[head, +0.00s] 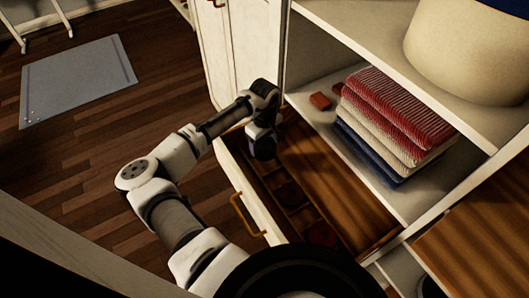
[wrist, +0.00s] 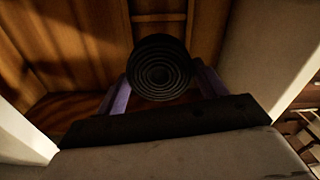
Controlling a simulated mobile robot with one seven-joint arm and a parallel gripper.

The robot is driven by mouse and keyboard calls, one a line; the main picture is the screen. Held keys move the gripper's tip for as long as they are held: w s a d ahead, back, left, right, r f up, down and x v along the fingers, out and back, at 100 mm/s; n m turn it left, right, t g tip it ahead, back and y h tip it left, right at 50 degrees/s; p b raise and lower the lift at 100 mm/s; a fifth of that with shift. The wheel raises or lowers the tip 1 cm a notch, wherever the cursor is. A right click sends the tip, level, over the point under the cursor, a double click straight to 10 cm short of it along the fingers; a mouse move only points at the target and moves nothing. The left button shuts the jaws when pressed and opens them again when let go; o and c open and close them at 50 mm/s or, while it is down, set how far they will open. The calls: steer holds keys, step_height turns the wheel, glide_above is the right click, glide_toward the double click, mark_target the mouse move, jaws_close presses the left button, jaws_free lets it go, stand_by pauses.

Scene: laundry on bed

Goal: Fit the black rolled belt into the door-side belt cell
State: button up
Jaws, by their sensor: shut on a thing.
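The black rolled belt (wrist: 160,68) shows in the wrist view as a dark coil of rings. My gripper (wrist: 163,88) is shut on it, one finger at each side. In the head view my gripper (head: 263,150) points down over the far-left part of the open drawer (head: 340,185), above its row of small cells. The belt cannot be made out there, hidden by or merged with the dark gripper. In the wrist view the coil is in front of the wooden drawer inside and a divider (wrist: 160,17). Whether it touches the drawer floor cannot be told.
Dark reddish rolls lie in nearer cells of the row, one at the front (head: 322,233). Folded red, cream and blue cloths (head: 395,120) and a small orange-brown item (head: 320,101) are on the shelf behind. The drawer front (head: 250,200) stands close to my arm.

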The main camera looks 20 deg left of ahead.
mark_target(264, 145)
steer(key=shift+f+p, duration=0.4)
steer(key=shift+f, duration=2.9)
steer(key=o, duration=1.1)
steer(key=shift+f, duration=0.1)
step_height(264, 145, up, 12)
steer(key=shift+r+b, duration=0.15)
steer(key=shift+b, duration=1.05)
steer(key=shift+a, duration=0.1)
